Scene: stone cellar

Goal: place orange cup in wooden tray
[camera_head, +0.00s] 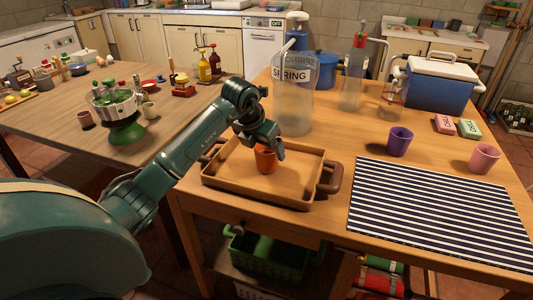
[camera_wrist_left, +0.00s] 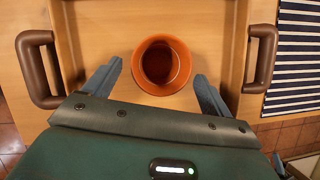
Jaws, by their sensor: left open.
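The orange cup (camera_head: 265,160) stands upright inside the wooden tray (camera_head: 228,185) on the table. In the left wrist view the orange cup (camera_wrist_left: 161,64) shows from above, its opening facing the camera. The wooden tray (camera_wrist_left: 92,30) surrounds it, with a brown handle at each side. My left gripper (camera_head: 268,145) is at the cup from above. In the left wrist view my left gripper (camera_wrist_left: 160,82) is open, one finger on each side of the cup with a gap at both sides. My right gripper is out of view.
A striped mat (camera_head: 435,210) lies right of the tray. A purple cup (camera_head: 399,142) and a pink cup (camera_head: 484,158) stand beyond it. A tall clear container marked SPRING (camera_head: 292,100) stands close behind the tray. A blue cooler (camera_head: 438,88) is farther back.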

